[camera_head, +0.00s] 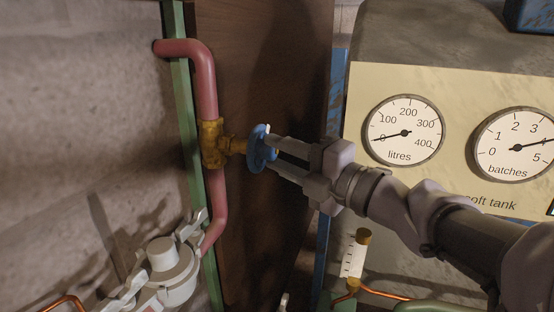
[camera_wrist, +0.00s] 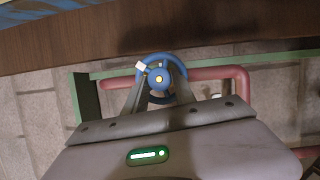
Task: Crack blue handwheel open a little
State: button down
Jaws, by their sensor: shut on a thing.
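The blue handwheel (camera_head: 262,148) sits on the end of a brass valve (camera_head: 213,144) set in a red pipe (camera_head: 205,88). It faces right, toward my arm, in the head view. My gripper (camera_head: 272,155) reaches in from the right with its fingers at the wheel, shut on it. In the wrist view the blue handwheel (camera_wrist: 180,67) shows as a ring with a hub, and the fingers of my gripper (camera_wrist: 158,82) come up to it from below. A small white mark shows on the wheel's upper left there. The wheel partly hides the fingertips.
A cream panel (camera_head: 455,82) with a litres gauge (camera_head: 404,132) and a batches gauge (camera_head: 515,145) stands right, behind my arm. A grey clamped fitting (camera_head: 165,270) is at lower left. A small white gauge with a brass cap (camera_head: 354,258) stands below my arm.

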jog(key=c, duration=1)
grip_release()
jog(key=shift+c, duration=0.2)
jog(key=shift+d, duration=0.1)
jog(key=p+v, duration=0.4)
jog(key=v, duration=1.3)
jog(key=shift+s, duration=0.2)
